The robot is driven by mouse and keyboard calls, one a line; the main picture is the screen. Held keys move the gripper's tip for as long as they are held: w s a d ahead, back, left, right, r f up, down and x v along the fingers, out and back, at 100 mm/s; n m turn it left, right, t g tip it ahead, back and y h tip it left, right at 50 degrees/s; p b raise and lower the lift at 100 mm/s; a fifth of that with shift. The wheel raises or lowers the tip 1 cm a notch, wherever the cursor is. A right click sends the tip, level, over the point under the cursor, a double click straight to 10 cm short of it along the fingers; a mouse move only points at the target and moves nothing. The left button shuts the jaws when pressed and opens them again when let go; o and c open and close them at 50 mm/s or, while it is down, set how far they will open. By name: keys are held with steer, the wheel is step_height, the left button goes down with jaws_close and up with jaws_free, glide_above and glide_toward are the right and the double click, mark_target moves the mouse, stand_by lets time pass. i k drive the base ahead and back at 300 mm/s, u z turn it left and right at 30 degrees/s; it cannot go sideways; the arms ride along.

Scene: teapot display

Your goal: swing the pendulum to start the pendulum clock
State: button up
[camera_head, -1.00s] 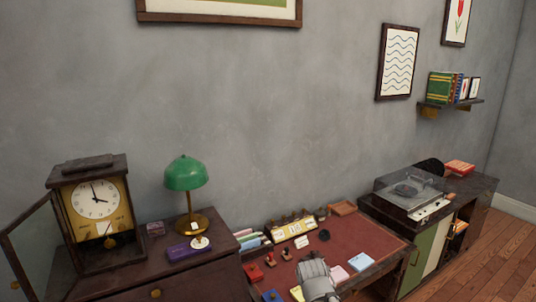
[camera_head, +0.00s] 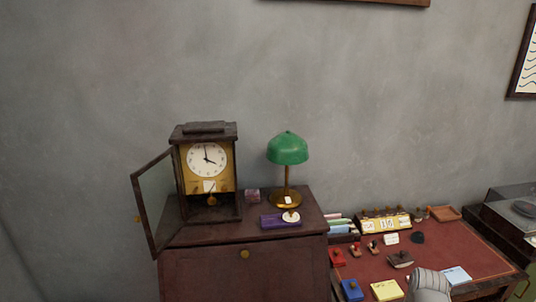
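The pendulum clock (camera_head: 207,160) stands on top of a dark red-brown cabinet (camera_head: 245,270) at the left. It has a dark wooden case, a white round dial and a gold back panel. Its glass door (camera_head: 153,200) is swung wide open to the left. A grey rounded part of my arm (camera_head: 430,284) shows at the bottom right edge. I cannot make out gripper fingers, and it is well away from the clock.
A green lamp (camera_head: 287,150), a purple box (camera_head: 280,220) and a small patterned box (camera_head: 252,195) stand right of the clock. A red-topped desk (camera_head: 465,247) with stationery and a desk calendar (camera_head: 386,222) lies further right. The record player (camera_head: 510,210) is at the right edge.

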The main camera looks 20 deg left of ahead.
mark_target(212, 200)
steer(key=u, duration=4.25)
steer(key=k, duration=0.15)
steer(key=z, duration=2.8)
